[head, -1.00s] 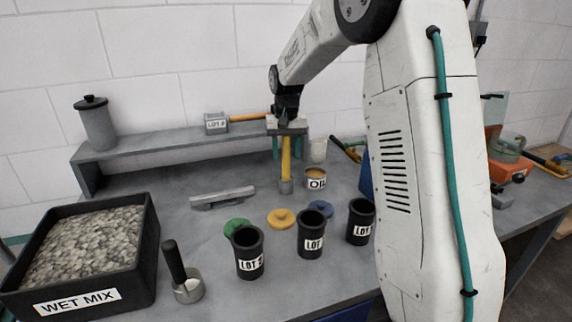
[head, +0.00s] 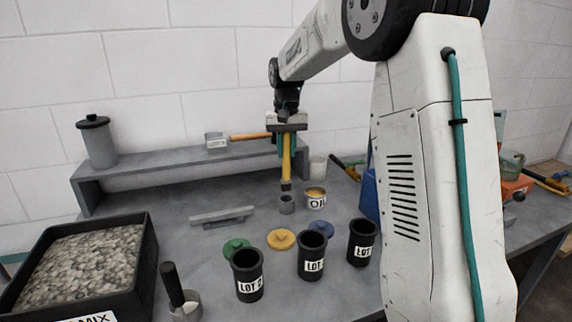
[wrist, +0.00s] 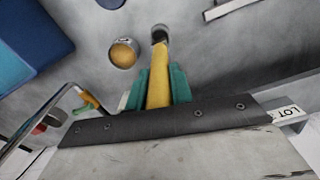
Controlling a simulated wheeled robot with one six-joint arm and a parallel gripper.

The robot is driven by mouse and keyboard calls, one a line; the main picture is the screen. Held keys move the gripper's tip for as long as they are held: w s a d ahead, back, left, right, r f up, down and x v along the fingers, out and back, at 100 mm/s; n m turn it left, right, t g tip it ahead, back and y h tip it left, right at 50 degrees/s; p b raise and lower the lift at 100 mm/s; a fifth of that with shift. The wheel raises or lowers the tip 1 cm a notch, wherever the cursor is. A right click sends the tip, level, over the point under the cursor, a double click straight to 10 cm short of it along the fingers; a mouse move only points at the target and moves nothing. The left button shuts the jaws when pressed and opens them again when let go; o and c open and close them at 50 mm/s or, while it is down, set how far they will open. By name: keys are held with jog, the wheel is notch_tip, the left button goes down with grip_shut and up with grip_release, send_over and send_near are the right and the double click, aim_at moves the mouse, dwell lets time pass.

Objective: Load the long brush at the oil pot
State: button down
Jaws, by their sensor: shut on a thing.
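My gripper (head: 286,140) is shut on the yellow handle of the long brush (head: 287,160). The oil pot (head: 316,203), a small can with an amber top and an OIL label, stands just right of that cup. In the wrist view the brush handle (wrist: 160,84) sits between teal fingers (wrist: 158,88). The oil pot (wrist: 123,54) shows there as a round amber opening left of the brush head.
Three black LOT cups (head: 311,262) and coloured lids (head: 281,239) stand in front. A grey bar (head: 222,216) lies left. A shelf (head: 180,157) runs behind, with a block-headed tool (head: 216,142). A black WET MIX tray (head: 147,240) is at left, a blue box (head: 369,192) at right.

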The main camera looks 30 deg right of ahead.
jog(key=shift+t+h, duration=0.3)
jog(key=r, duration=0.4)
jog(key=shift+s+d, duration=0.4)
jog(key=s+d+f+t+h, duration=0.1)
jog(key=s+d+t+h, duration=0.1)
jog(key=s+d, duration=0.35)
jog(key=a+x, duration=0.1)
jog(key=x, duration=0.5)
jog(key=shift+s+f, duration=0.15)
jog(key=shift+f, duration=0.15)
jog(key=shift+d+f, duration=0.1)
jog(key=shift+f, duration=0.5)
dwell(0.9)
notch_tip(320, 180, up, 7)
dwell(0.9)
dwell(0.6)
